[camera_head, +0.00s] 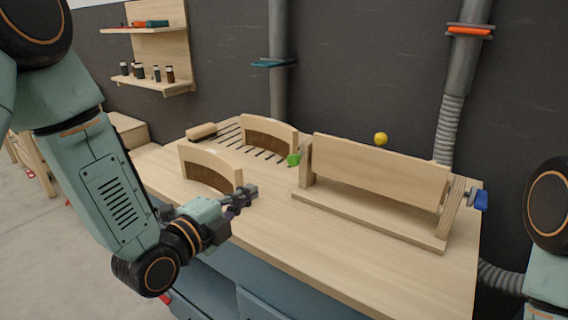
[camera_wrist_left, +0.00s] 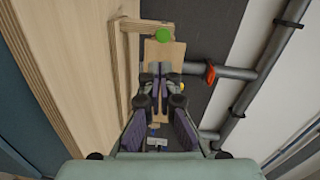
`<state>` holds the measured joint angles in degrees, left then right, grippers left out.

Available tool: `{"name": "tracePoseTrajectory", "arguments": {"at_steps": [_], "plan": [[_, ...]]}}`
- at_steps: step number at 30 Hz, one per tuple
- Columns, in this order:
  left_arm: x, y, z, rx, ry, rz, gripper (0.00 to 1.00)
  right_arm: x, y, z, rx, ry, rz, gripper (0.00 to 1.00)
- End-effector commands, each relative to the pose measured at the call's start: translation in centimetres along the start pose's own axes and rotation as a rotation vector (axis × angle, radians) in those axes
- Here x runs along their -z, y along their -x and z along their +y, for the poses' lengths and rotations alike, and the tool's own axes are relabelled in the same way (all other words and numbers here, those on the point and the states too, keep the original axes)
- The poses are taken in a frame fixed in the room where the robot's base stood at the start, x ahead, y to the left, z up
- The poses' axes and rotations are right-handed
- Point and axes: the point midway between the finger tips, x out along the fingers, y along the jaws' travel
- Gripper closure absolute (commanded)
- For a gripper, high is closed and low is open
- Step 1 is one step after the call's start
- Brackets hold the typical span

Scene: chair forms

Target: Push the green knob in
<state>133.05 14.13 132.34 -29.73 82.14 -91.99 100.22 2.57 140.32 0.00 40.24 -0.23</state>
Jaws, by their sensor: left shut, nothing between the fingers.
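The green knob (camera_head: 293,160) is on the left end of a wooden fixture (camera_head: 375,170) on the workbench, near the end of its long upright board. My left gripper (camera_head: 250,194) is shut and empty above the bench, to the left of and nearer than the knob, apart from it. In the left wrist view the green knob (camera_wrist_left: 162,36) shows beyond the tips of my shut left gripper (camera_wrist_left: 160,68), beside the wooden board. Whether the knob sticks out or sits in is too small to tell. My right gripper is out of view.
A yellow knob (camera_head: 380,138) shows above the board, and a blue knob (camera_head: 481,200) is at the fixture's right end. Curved wooden forms (camera_head: 212,167) stand left on the workbench (camera_head: 290,228). The bench front is clear. Grey pipes (camera_head: 277,70) run up the wall.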

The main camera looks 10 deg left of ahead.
Motion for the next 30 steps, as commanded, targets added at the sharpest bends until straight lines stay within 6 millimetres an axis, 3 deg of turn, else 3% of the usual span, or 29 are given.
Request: {"name": "tracePoseTrajectory", "arguments": {"at_steps": [6,19,25,30], "plan": [[0.1,0.3,-0.4,0.020,-0.101,0.004,1.00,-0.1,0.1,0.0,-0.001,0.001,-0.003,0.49],[0.0,0.0,-0.4,0.018,-0.114,0.002,1.00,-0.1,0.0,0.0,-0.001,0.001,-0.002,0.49],[0.0,-2.1,-0.4,0.019,-0.119,0.004,1.00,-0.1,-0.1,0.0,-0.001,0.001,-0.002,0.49],[0.1,-5.3,-0.5,0.019,-0.119,0.006,1.00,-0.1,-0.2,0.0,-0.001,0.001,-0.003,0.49]]}}
